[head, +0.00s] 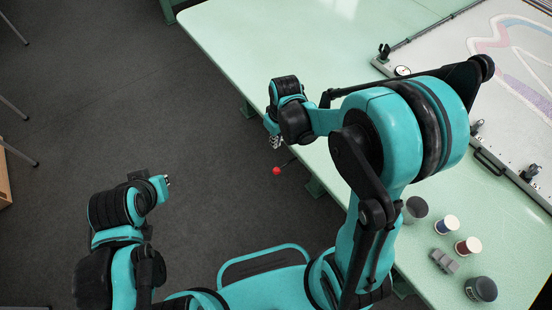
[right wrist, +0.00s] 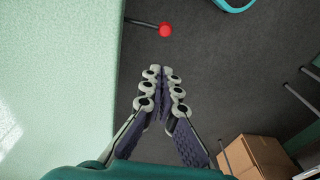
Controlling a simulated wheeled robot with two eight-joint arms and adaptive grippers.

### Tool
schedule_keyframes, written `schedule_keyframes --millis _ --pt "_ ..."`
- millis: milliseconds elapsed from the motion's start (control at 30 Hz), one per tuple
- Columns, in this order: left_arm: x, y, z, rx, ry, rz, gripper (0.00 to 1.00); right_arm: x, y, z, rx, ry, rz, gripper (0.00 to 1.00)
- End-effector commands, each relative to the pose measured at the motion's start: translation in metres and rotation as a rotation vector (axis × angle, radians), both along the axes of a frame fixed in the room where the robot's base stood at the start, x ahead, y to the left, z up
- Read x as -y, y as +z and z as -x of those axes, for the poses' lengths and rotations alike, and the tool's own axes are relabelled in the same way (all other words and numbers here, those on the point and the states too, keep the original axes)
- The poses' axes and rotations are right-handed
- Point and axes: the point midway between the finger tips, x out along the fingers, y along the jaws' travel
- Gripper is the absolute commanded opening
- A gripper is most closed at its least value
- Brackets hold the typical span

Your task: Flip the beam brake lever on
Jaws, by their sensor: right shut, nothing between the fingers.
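The beam brake lever shows as a red ball knob (head: 277,170) on a thin dark rod at the near edge of the green table. In the right wrist view the red knob (right wrist: 165,30) is ahead of the fingertips, with its rod running left to the table edge. My right gripper (head: 276,143) is just beyond the knob in the head view, pointing down. In the right wrist view my right gripper (right wrist: 163,72) is shut and empty, apart from the knob. My left gripper (head: 167,181) is over the floor at the left; its fingers are too small to read.
The pale green table (head: 240,40) runs diagonally. A framed panel with a coloured pattern (head: 510,60) lies at upper right. Cups or spools (head: 447,224), grey blocks (head: 444,261) and a dark round item (head: 481,289) stand at lower right. A cardboard box (right wrist: 254,158) is on the floor.

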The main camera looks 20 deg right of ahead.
Motion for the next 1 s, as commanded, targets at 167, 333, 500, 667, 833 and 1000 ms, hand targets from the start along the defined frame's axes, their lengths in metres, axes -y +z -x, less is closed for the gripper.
schedule_keyframes --millis 167,333,500,667,833,1000 --pt "0.000 -0.011 0.000 0.000 0.000 0.000 0.00 -0.001 -0.022 -0.002 0.000 0.000 0.000 0.00" --pt "0.000 -0.027 0.000 0.000 0.000 0.000 0.00 -0.004 -0.058 -0.005 0.001 0.000 0.000 0.00" --pt "0.000 -0.043 0.000 0.000 0.000 0.000 0.00 -0.006 -0.095 -0.009 0.001 0.000 0.000 0.00" --pt "0.000 -0.055 0.000 0.000 0.000 0.000 0.00 -0.005 -0.119 -0.001 0.001 -0.001 0.000 0.00" --pt "0.000 -0.061 0.000 0.000 0.000 0.000 0.00 -0.003 -0.132 0.006 0.002 -0.001 0.000 0.00" --pt "0.000 -0.062 0.000 0.000 0.000 0.000 0.00 -0.003 -0.134 0.008 0.002 -0.001 0.000 0.00"
